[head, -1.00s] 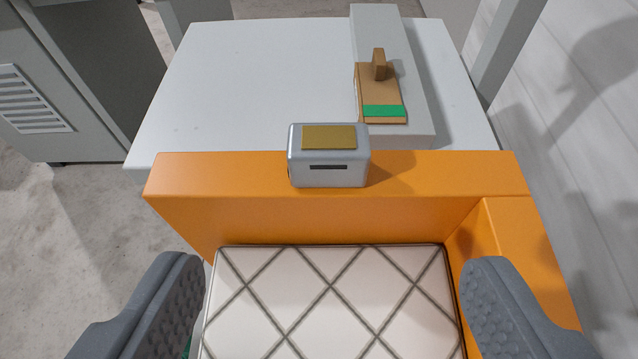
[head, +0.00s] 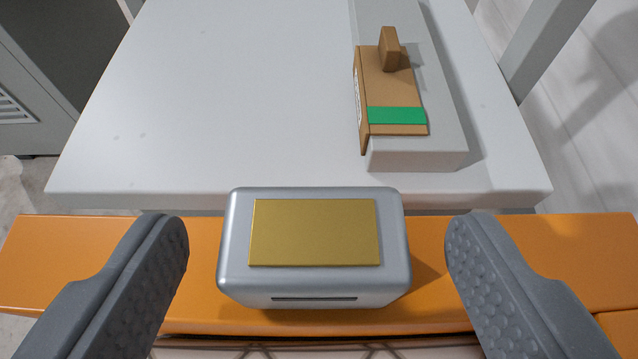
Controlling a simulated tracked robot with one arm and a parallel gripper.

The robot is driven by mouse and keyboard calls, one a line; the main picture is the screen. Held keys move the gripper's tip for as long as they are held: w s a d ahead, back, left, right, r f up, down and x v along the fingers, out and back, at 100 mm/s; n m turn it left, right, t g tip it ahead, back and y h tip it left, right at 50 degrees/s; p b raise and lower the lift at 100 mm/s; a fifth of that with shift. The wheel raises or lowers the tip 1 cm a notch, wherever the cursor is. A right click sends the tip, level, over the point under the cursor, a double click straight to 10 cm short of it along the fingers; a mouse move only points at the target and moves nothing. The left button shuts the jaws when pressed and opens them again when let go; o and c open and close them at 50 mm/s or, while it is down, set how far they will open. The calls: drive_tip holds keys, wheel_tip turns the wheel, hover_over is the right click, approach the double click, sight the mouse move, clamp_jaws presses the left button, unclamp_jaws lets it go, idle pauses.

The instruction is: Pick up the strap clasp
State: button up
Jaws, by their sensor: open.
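The strap clasp (head: 314,277) looks to be the silver rounded box with a flat gold plate on top and a dark slot in its front face. It sits upright on the orange beam (head: 60,262) in the middle of the head view. My gripper (head: 316,265) is open, with one grey padded finger to the left of the clasp and one to the right. A gap shows between each finger and the clasp, wider on the right than the left. Nothing is held.
A white table (head: 230,90) stands behind the beam. On its right a pale grey block (head: 425,153) carries a brown piece (head: 388,87) with an upright tab and green strip. A grey post (head: 545,45) stands at right. The quilted pad is barely visible at the bottom edge.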

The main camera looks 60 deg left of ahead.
drive_tip(key=shift+x, duration=1.25)
drive_tip(key=c, duration=1.4)
drive_tip(key=shift+r, duration=0.1)
